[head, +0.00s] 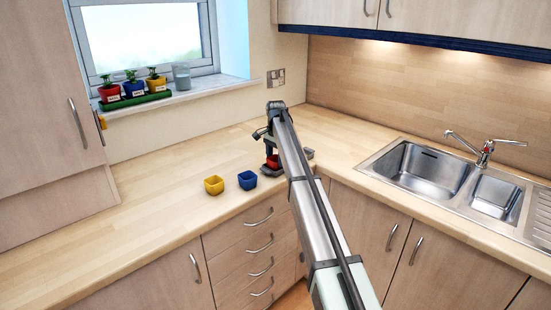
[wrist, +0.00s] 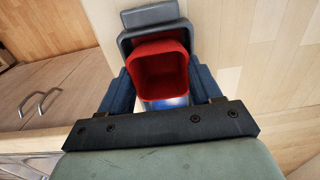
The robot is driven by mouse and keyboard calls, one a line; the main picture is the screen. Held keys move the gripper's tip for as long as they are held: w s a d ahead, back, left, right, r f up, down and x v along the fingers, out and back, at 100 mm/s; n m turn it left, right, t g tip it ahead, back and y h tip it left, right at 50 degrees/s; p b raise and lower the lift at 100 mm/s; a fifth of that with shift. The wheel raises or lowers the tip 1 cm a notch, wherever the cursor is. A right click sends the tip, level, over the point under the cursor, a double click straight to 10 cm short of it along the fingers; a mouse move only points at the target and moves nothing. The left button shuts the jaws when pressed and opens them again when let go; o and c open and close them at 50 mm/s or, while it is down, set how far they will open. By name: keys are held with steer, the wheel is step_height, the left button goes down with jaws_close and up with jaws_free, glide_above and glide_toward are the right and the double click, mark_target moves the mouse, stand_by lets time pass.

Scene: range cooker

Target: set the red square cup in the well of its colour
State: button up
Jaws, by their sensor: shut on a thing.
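My gripper (wrist: 162,88) is shut on the red square cup (wrist: 160,65), with one dark finger on each side of it in the wrist view. The cup's open mouth faces the camera. Just beyond the cup is a dark grey square rim (wrist: 127,42) with a red inside (wrist: 150,14). The cup overlaps the near part of this red well, and I cannot tell whether they touch. A blue and whitish patch shows below the cup, mostly hidden. In the head view the red cup (head: 272,162) is a small patch at my gripper (head: 272,167), largely covered by my arm.
A yellow cup (head: 213,185) and a blue cup (head: 247,180) stand on the wooden worktop (head: 160,200) left of my gripper. A sink (head: 425,170) with a tap (head: 485,150) is at the right. Potted plants (head: 135,88) line the windowsill.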

steer(key=shift+f, duration=0.15)
steer(key=o, duration=1.1)
step_height(320, 180, up, 12)
steer(key=shift+r, duration=0.1)
stand_by(0.4)
